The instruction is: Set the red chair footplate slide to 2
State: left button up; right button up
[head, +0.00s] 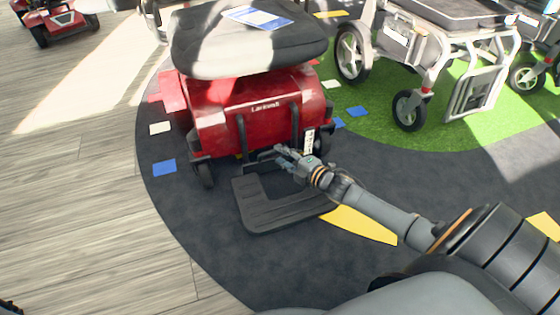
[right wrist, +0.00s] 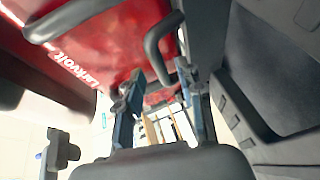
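The red chair (head: 250,105) has a grey seat and stands on the dark floor mat. Its black footplate (head: 262,212) lies low in front, and it also shows in the right wrist view (right wrist: 285,75). A small white strip with marks (head: 309,141) is on the chair's front right; its numbers are too small to read. My right gripper (head: 281,155) is at the footplate's mount, below the red body. In the right wrist view its two fingers (right wrist: 163,105) are apart, with a gap between them. Whether they touch the slide is unclear. My left gripper is not seen.
A grey wheelchair (head: 430,50) stands at the back right on green matting (head: 370,135). Another red scooter (head: 55,20) is at the far left. Blue, white and yellow patches lie flat on the mat. The wooden floor (head: 75,210) at left is clear.

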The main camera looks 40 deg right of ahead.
jog(key=shift+x, duration=0.75)
grip_shut()
notch_tip(320, 180, up, 2)
jog(key=p, duration=0.2)
jog(key=shift+w+r+p, duration=0.15)
jog(key=shift+r+p, duration=0.05)
jog(key=shift+p, duration=0.2)
jog(key=shift+r, duration=0.3)
jog(key=shift+f, duration=0.1)
grip_release()
